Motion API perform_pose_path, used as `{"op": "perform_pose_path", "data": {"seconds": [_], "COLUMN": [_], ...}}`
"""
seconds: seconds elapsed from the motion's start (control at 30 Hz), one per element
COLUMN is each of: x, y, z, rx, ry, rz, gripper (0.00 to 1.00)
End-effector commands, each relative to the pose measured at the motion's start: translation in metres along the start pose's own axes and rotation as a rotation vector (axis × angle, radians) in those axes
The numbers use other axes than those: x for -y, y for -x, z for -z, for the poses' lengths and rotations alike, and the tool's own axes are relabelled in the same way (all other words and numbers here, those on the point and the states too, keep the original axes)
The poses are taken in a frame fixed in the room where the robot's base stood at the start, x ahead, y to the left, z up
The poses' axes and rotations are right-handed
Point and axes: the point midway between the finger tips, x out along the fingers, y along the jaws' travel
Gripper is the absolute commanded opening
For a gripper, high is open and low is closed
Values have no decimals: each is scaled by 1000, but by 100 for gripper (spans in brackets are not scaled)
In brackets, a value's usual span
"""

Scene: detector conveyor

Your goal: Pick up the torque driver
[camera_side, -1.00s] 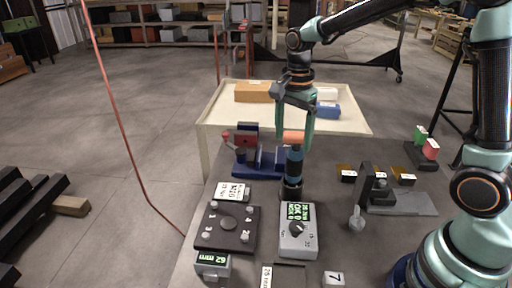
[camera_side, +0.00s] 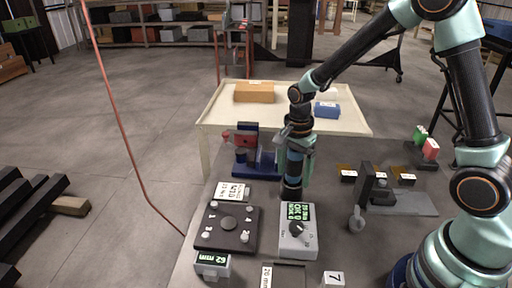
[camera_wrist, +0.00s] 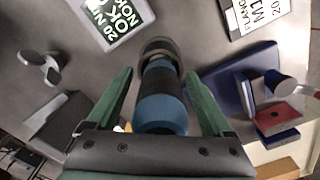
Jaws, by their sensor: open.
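The torque driver (camera_side: 292,183) stands upright on the bench behind the grey display box, with its dark lower end showing below my gripper in the side view. In the wrist view its blue and black body (camera_wrist: 160,112) rises between my two green fingers. My gripper (camera_wrist: 158,80) is open, with one finger on each side of the driver and gaps visible on both sides.
The grey display box (camera_side: 298,232) stands just in front of the driver, and a dark plate with numbered studs (camera_side: 228,226) lies to its left. A blue-and-red vise (camera_side: 258,160) is close behind left. A grey fixture (camera_side: 385,195) stands right.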

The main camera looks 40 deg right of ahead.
Motion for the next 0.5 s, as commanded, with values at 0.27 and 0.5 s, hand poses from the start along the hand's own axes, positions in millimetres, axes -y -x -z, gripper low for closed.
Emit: {"op": "perform_pose_path", "data": {"seconds": [0.27, 0.5], "x": [0, 0], "y": [0, 0], "z": [0, 0], "rx": [0, 0], "ry": [0, 0], "rz": [0, 0], "gripper": [47, 0]}}
